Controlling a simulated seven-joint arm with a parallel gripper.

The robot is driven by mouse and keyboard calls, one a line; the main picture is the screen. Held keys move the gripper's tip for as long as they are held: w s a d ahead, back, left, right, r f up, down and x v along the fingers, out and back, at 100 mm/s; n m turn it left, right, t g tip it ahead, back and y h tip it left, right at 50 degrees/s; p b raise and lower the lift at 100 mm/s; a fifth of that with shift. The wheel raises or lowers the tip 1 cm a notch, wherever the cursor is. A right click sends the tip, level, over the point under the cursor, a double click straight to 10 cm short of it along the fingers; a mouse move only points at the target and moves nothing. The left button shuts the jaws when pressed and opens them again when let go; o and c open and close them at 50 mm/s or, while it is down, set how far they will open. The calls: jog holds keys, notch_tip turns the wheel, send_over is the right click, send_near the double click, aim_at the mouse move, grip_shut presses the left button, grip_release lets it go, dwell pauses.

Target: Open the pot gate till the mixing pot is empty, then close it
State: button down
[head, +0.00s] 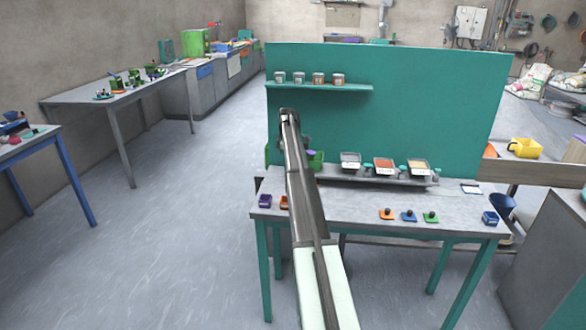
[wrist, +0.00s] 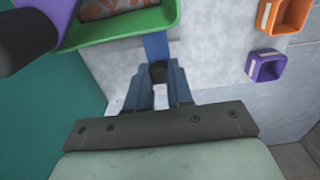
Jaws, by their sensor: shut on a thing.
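My gripper (wrist: 159,92) is shut on the dark knob (wrist: 158,72) of a blue slide, which I take for the pot gate (wrist: 155,45). The blue strip runs from the knob to the edge of a green vessel, likely the mixing pot (wrist: 125,27). Reddish-brown stuff with grey patches (wrist: 112,8) shows inside it; the top of the picture cuts it off, so its amount is unclear. In the head view, a green part (head: 316,160) shows beside my arm, which hides most of that spot and my gripper.
An orange box (wrist: 286,14) and a purple box (wrist: 266,66) stand to the right in the wrist view. A dark rounded thing (wrist: 28,38) is at upper left. In the head view, several trays, including an orange-filled one (head: 384,166), line the bench's back shelf. A teal panel (head: 430,100) stands behind.

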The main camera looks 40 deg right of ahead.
jog(key=shift+w+a, duration=0.85)
jog(key=c, duration=1.1)
grip_release()
jog(key=shift+r, duration=0.1)
notch_tip(320, 180, up, 7)
jog(key=shift+r, duration=0.2)
